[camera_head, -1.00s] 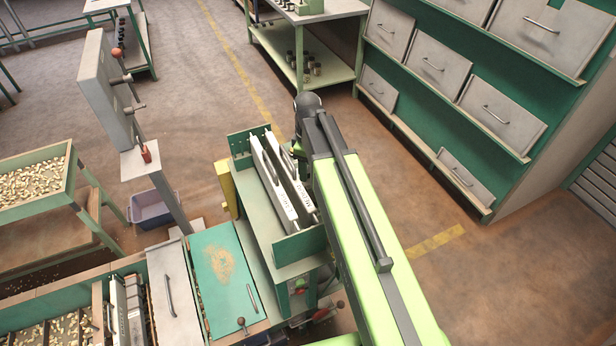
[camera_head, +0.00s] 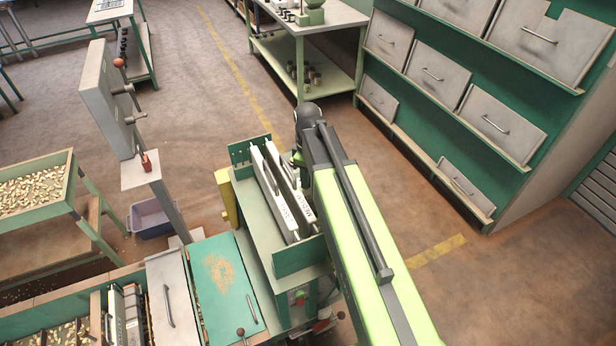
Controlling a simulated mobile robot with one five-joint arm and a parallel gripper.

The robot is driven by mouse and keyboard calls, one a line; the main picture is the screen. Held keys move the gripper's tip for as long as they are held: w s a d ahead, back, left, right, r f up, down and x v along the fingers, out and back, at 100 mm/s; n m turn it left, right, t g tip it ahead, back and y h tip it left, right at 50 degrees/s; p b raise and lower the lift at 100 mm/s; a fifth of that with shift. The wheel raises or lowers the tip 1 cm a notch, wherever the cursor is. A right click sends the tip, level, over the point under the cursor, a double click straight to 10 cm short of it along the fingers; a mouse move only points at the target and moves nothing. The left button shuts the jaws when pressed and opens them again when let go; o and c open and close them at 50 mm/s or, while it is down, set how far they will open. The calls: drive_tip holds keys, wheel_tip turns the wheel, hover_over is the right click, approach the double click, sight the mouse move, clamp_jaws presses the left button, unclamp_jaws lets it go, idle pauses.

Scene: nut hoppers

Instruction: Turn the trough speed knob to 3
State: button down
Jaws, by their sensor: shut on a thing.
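I cannot make out the trough speed knob in the head view. A green machine (camera_head: 253,218) with two upright pale plates (camera_head: 277,192) stands in the middle, left of my arm. Its lower front bears a small red control (camera_head: 299,295), too small to identify. My green and black arm reaches up from the bottom right to a dark joint beside the machine's far right side. Past that joint the arm is mostly hidden behind itself, and my gripper does not show. Whatever is at its jaws is hidden.
A grey box on a post (camera_head: 108,98) with red-tipped levers stands at left. A tray of nuts (camera_head: 68,205) and a purple bin (camera_head: 152,217) are near it. A drawer rack (camera_head: 560,110) fills the right; a green-framed bench (camera_head: 300,45) stands behind. Floor right of my arm is clear.

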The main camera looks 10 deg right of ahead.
drive_tip(key=m, duration=1.1)
idle(0.3)
drive_tip(key=shift+m, duration=0.4)
drive_tip(key=c, duration=1)
unclamp_jaws()
drive_tip(key=shift+r, duration=0.1)
